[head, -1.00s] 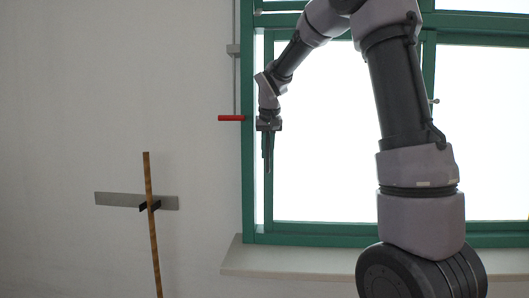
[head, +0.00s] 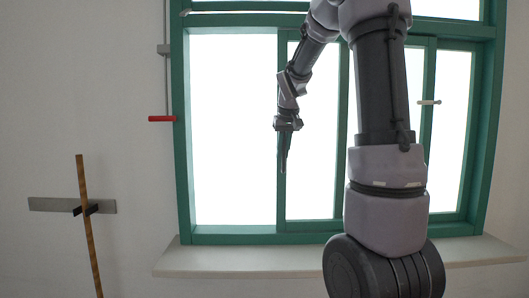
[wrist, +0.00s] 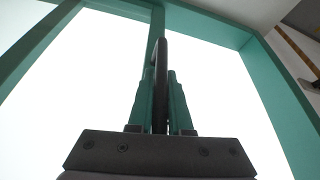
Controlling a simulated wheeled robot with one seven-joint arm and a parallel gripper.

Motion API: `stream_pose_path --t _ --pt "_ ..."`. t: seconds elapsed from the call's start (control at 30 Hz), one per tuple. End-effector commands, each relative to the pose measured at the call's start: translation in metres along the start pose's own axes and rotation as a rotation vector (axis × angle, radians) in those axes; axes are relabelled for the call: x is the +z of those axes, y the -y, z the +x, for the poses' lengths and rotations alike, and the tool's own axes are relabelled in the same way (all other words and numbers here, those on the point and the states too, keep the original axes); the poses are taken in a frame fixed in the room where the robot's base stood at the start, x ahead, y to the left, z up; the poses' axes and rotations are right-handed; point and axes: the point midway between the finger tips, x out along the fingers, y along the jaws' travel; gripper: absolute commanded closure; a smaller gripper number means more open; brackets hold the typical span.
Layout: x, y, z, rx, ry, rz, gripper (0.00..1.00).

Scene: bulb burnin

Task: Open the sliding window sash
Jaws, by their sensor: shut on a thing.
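The window (head: 187,150) has a green frame and fills the right of the head view. Its sliding sash (head: 307,226) stands well right of the frame's left side, with a wide bright gap between them. My gripper (head: 283,165) is at the sash's left upright. In the wrist view my gripper's two fingers (wrist: 161,100) are shut on a dark upright bar, the sash handle (wrist: 161,58). The green sash upright (wrist: 155,32) rises behind it. The handle is not clear in the head view. My arm hides part of the sash.
A red lever (head: 161,119) is on the wall left of the window. A wooden stick (head: 85,220) stands by a grey plate (head: 50,204) at lower left. A pale sill (head: 215,262) runs below. A small pale latch (head: 430,102) is at the window's right.

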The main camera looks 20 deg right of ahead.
Motion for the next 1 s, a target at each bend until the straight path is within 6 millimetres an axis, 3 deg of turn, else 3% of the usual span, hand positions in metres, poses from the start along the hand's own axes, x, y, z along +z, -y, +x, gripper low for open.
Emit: stream_pose_path --t 0.2,0.63,0.67,0.7,1.0 --pt "0.004 -0.021 -0.001 0.001 0.001 0.002 1.0" --pt "0.004 -0.024 -0.002 0.0 0.001 -0.001 1.0" --pt "0.004 -0.024 -0.002 0.0 0.001 -0.001 0.71" --pt "0.004 -0.024 -0.002 0.0 0.0 -0.001 0.56" --pt "0.004 -0.023 -0.002 0.0 0.0 -0.001 0.53"
